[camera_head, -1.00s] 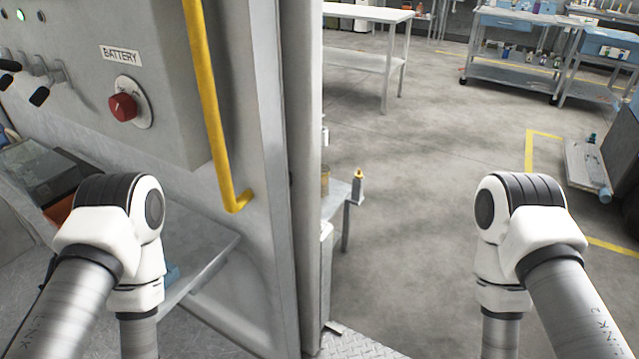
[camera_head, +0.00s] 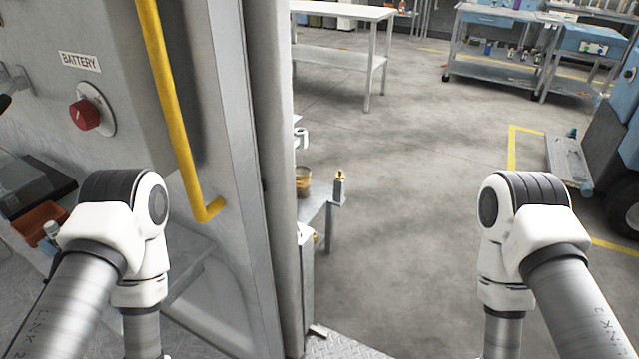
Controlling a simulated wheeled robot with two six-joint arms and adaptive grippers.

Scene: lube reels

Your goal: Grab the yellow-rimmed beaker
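A small container with a yellow-brown rim (camera_head: 303,181) stands on a grey bench (camera_head: 316,198) just past the edge of the wall panel. It is small and partly hidden by the panel, so I cannot tell for sure that it is the yellow-rimmed beaker. My two arms reach down at the left and right of the view. Both grippers are below the picture edge and out of view.
A grey wall panel with a yellow handrail (camera_head: 178,110) and a red battery knob (camera_head: 86,114) stands close at left. A small yellow-topped bottle (camera_head: 340,188) is at the bench corner. A white-topped table (camera_head: 343,12) and a shelf cart (camera_head: 495,50) stand farther back. Open floor lies in the middle.

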